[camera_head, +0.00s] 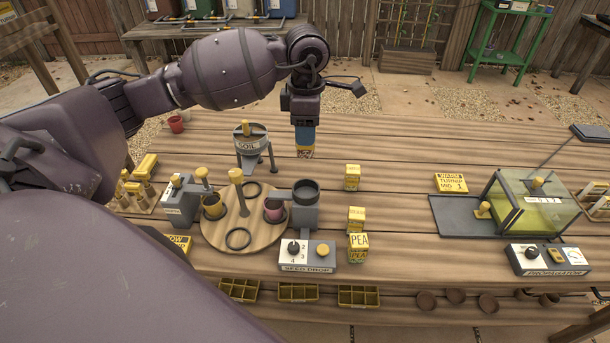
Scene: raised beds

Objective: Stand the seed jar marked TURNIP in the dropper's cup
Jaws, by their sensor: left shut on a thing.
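The cup looks empty. My right gripper is not in view.
Yellow seed jars stand right of the dropper: one farther back (351,177), one in the middle (356,219), and one marked PEA (358,247). A round wooden turntable (222,236) and a SOIL hopper (250,147) are left. A propagator (535,205) stands right.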

